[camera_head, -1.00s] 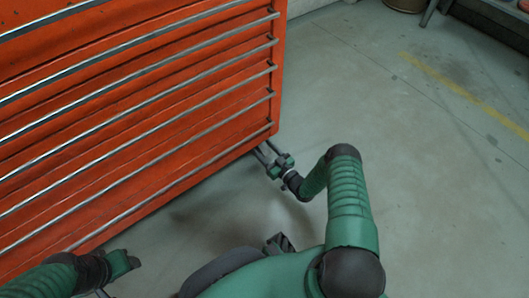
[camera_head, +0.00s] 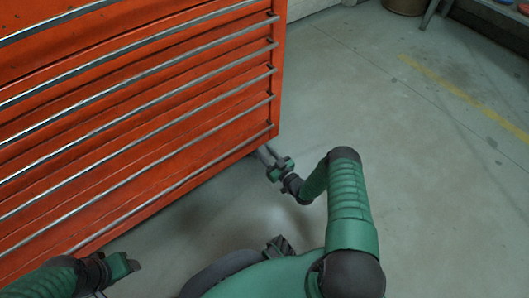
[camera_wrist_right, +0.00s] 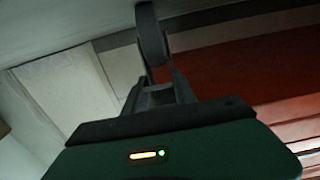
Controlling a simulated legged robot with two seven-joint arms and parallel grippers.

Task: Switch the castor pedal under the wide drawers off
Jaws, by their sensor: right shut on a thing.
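The wide drawers (camera_head: 140,120) are an orange-red cabinet with long metal handles, filling the left of the head view. My right gripper (camera_head: 268,157) is low at the cabinet's near right bottom corner, its fingers reaching under the edge. In the right wrist view its dark fingers (camera_wrist_right: 160,90) are closed at the castor (camera_wrist_right: 150,35), a dark rounded part. They are shut on the castor pedal, which is small and mostly hidden by the fingers. My left gripper (camera_head: 122,265) is at the lower left, apart from the drawers; its jaw gap is not clear.
The grey concrete floor (camera_head: 420,190) is open to the right, with a worn yellow line (camera_head: 465,95). A brown round container (camera_head: 404,5) and a bench stand at the far top right. The cabinet's lower edge is close above my right gripper.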

